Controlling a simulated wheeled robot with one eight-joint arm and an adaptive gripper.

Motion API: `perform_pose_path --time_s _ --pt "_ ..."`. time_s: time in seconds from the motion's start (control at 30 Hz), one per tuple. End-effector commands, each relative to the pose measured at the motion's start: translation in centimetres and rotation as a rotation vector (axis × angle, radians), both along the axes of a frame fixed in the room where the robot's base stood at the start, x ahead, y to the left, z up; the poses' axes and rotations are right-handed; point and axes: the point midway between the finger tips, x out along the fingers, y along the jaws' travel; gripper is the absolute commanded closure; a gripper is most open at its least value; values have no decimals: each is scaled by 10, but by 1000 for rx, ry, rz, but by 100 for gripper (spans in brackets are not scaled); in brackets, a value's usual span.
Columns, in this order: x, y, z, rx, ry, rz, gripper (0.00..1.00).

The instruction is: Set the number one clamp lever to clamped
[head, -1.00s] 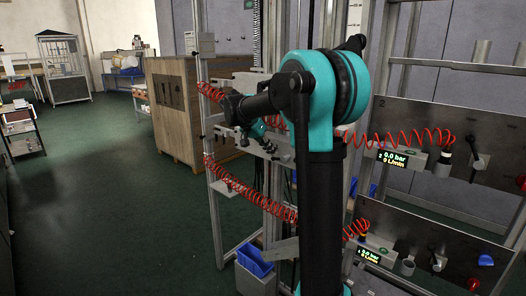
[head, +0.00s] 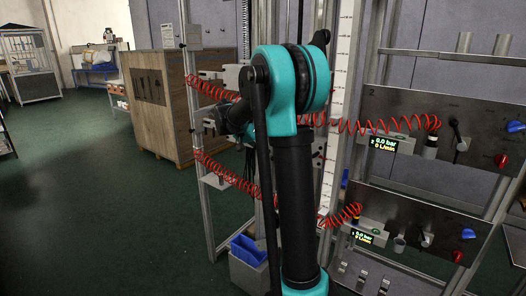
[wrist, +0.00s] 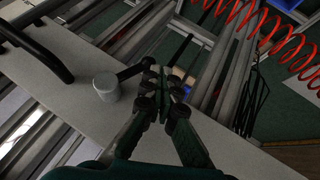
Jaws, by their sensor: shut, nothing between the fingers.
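In the wrist view a round grey hub (wrist: 107,86) with a short black lever arm (wrist: 134,71) stands on a pale plate. It looks like a clamp lever, but no number is readable on it. My gripper (wrist: 158,76) is shut and empty, its fingertips close to the lever's free end; I cannot tell whether they touch it. In the head view the gripper is small and dark at the left of my arm, and its fingertips cannot be made out. The lower panel (head: 400,212) has a display marked 1 (head: 362,237) and a small dark lever (head: 425,238).
The upper panel (head: 470,105) is marked 2. Red coiled hoses (head: 235,178) hang around my arm. Metal frame posts and a blue bin (head: 247,249) stand close. A black handle (wrist: 38,45) rises from the plate. The floor at left is clear.

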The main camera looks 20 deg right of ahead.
Motion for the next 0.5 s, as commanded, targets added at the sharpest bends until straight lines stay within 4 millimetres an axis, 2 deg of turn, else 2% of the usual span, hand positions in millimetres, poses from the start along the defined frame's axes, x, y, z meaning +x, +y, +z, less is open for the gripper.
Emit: perform_pose_path --time_s 0.5 --pt "-9 -6 -13 0 0 -2 100"
